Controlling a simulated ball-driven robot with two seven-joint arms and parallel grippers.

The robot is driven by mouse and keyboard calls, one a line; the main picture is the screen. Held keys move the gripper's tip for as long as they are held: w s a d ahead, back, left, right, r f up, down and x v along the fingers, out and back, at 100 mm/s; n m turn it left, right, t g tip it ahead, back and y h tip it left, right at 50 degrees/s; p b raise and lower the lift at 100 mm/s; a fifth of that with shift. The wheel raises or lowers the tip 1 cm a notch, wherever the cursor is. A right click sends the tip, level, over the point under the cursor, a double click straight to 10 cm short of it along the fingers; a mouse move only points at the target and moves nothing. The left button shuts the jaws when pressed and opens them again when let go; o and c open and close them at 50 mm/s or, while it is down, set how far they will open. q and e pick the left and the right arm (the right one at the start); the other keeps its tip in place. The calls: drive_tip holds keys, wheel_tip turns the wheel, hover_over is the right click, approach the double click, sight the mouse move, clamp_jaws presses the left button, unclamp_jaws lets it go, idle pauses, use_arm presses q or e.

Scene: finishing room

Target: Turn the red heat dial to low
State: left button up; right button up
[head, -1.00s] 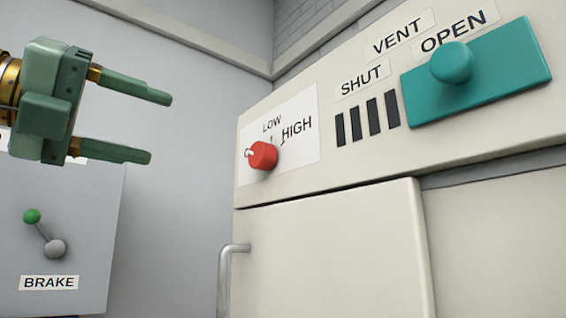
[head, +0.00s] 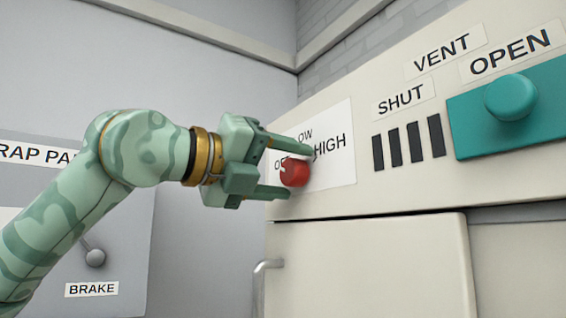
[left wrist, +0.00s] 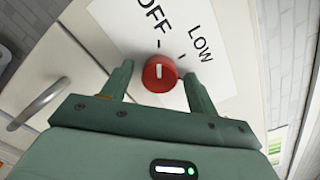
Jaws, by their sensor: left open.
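The red heat dial (head: 295,174) sits on a white label plate (head: 340,165) on the cream panel. It also shows in the left wrist view (left wrist: 160,74), where its white mark lines up with the OFF tick and the LOW tick lies to the right. My left gripper (head: 297,171) is open at the dial, one finger above and one below it in the head view. In the left wrist view the dial shows between the two fingertips, with a small gap on each side. The upper finger hides part of the plate's lettering. My right gripper is not in view.
A teal vent slider with a round knob (head: 511,97) is at the upper right, beside dark vent slots (head: 409,143). A door with a metal handle (head: 262,285) lies below the dial. A grey box with a BRAKE lever (head: 95,257) is at lower left.

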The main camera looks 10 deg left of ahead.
use_arm(q)
drive_tip(key=shift+w+d, duration=0.1)
drive_tip(key=c, duration=1)
drive_tip(key=shift+m, duration=0.4)
drive_tip(key=shift+f+m+b, duration=0.1)
drive_tip(key=shift+m+b, duration=0.65)
drive_tip(key=shift+m, duration=0.25)
drive_tip(key=m, duration=0.2)
drive_tip(key=shift+m+b, duration=0.35)
drive_tip(key=shift+m, duration=0.05)
drive_tip(key=m, duration=0.2)
drive_tip(key=shift+m, duration=0.3)
drive_tip(key=shift+m+h, duration=0.3)
drive_tip(key=shift+m, duration=1.5)
